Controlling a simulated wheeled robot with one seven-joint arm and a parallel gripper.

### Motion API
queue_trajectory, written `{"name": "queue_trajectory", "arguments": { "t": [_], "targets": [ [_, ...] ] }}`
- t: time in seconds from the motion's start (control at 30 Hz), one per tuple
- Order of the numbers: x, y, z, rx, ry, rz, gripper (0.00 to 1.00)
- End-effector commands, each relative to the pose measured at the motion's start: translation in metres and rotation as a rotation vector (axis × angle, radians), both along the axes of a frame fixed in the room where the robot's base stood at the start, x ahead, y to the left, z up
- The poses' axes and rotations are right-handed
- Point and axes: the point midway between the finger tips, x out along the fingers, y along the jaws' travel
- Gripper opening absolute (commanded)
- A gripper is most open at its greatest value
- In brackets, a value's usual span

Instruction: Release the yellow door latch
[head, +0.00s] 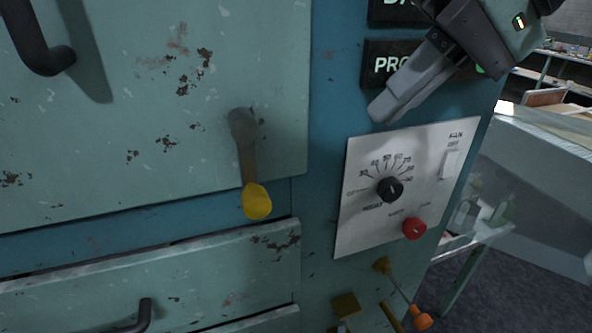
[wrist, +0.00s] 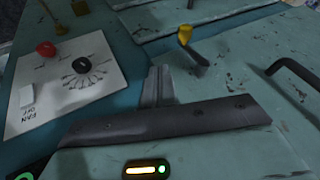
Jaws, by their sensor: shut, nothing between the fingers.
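The yellow-tipped door latch (head: 247,165) is mounted near the lower right corner of the upper door (head: 110,110). Its grey lever hangs down from its pivot, with the yellow end (head: 257,202) lowest, over the blue strip below the door. It also shows in the wrist view, where its yellow end (wrist: 185,35) is at the top. My gripper (head: 380,114) is shut and empty, up and to the right of the latch, in front of the blue frame above the dial panel. It is apart from the latch. The fingers (wrist: 158,86) also show in the wrist view.
Right of the latch is a white panel (head: 352,235) with a black dial (head: 390,189), a red button (head: 414,229) and a fan switch (head: 452,164). A dark door handle (head: 40,45) juts out at upper left. A lower drawer (head: 200,275) has a handle (head: 140,318).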

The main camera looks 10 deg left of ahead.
Motion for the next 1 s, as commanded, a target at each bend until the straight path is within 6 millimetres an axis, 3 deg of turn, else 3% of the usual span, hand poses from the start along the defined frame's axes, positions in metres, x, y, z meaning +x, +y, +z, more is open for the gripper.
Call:
{"name": "queue_trajectory", "arguments": {
  "t": [0.17, 0.6, 0.8, 1.0],
  "targets": [
    [0.000, 0.010, -0.014, -0.005, 0.004, 0.002, 0.00],
    [0.003, 0.059, -0.084, -0.006, 0.002, 0.001, 0.00],
    [-0.013, 0.081, -0.085, -0.003, 0.001, 0.003, 0.00],
    [-0.017, 0.088, -0.088, -0.001, 0.000, 0.000, 0.00]
  ]
}}
